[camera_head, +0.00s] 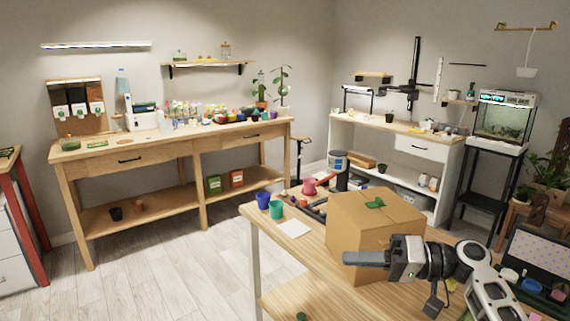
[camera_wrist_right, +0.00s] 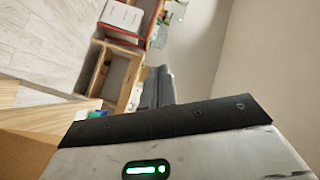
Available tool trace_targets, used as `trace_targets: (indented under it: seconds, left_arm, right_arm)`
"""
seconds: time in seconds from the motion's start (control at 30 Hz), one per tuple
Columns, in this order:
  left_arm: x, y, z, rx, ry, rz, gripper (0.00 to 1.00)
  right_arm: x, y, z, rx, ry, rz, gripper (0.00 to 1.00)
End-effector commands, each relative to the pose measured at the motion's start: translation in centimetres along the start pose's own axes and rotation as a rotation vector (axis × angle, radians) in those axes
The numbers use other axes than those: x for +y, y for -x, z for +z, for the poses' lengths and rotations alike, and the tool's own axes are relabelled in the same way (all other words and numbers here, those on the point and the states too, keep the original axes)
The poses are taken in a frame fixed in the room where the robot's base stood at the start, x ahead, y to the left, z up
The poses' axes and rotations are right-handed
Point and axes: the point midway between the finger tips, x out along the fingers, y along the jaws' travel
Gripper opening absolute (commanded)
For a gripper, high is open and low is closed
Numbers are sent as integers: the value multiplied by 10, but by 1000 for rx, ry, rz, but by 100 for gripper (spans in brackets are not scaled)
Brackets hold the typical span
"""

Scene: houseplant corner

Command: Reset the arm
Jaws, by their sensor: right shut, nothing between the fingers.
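My right arm (camera_head: 485,275) comes in from the lower right in the head view. Its gripper (camera_head: 347,258) is shut and empty, with the fingers pointing left in front of the cardboard box (camera_head: 375,225). Whether the fingers touch the box cannot be told. In the right wrist view the shut fingers (camera_wrist_right: 158,88) show past the dark edge of the gripper body, with nothing between them. The box fills part of the lower left there (camera_wrist_right: 25,155). My left gripper is not in view.
The near wooden table (camera_head: 345,292) holds the box, a blue cup (camera_head: 263,200), a teal cup (camera_head: 276,210) and a white card (camera_head: 293,228). A green leaf (camera_head: 375,203) lies on the box. A dark case (camera_head: 540,262) stands at the right. Floor (camera_head: 170,265) is clear at left.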

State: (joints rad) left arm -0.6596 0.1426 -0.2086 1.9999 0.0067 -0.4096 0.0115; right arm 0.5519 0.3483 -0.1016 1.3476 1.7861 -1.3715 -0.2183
Motion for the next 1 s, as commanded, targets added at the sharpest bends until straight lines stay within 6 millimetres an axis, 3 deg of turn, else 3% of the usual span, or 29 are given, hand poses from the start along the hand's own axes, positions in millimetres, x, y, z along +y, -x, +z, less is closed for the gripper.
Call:
trace_targets:
  seconds: [0.17, 0.3, 0.4, 0.6, 0.8, 0.83, 1.0]
  left_arm:
    - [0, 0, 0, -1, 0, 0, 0]
    - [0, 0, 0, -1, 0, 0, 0]
    - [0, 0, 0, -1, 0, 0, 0]
    - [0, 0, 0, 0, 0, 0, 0]
    - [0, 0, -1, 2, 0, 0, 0]
    - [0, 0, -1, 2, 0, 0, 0]
    - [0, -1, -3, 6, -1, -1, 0]
  right_arm:
    - [68, 15, -25, 123, 59, 372, 0]
    - [118, 53, -55, 254, 188, 717, 0]
    - [138, 90, -82, 350, 335, 955, 0]
    - [136, 144, -124, 473, 646, 1266, 0]
    - [111, 171, -153, 528, 957, 1447, 0]
    - [110, 171, -152, 525, 993, 1463, 0]
    - [146, 139, -79, 428, 933, 1409, 0]
